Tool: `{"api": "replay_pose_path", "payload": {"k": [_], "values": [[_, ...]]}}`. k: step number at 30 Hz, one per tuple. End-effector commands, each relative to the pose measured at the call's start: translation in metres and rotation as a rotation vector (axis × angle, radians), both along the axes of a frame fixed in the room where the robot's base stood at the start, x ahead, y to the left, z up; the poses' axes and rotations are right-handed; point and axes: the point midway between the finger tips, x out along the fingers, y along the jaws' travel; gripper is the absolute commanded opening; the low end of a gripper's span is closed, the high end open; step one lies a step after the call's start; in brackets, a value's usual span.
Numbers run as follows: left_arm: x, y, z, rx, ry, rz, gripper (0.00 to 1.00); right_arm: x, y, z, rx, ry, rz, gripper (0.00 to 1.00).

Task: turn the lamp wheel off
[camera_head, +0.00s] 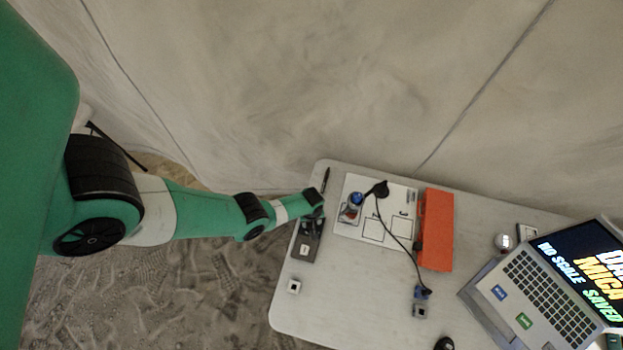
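My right gripper is not in view.
A white sheet (372,229) with outlined boxes carries a blue-topped item (355,199). An orange-red case (436,230) stands right of it. A laptop (545,293) fills the right end; a black mouse (444,344) lies near the front. The front-left table is mostly bare.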

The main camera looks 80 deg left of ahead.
Motion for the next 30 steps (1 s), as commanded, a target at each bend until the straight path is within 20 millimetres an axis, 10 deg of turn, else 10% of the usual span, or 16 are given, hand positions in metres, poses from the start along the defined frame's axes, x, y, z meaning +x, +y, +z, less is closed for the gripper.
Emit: {"api": "replay_pose_path", "payload": {"k": [4, 17, 30], "values": [[0.000, 0.000, 0.000, -0.001, 0.001, -0.001, 0.79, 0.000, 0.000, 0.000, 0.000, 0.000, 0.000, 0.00], [0.000, 0.000, 0.012, -0.001, 0.001, -0.002, 0.79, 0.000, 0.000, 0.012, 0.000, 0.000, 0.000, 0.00], [0.000, 0.000, 0.100, -0.001, 0.001, -0.002, 0.79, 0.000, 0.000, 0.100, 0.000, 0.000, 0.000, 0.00]]}}
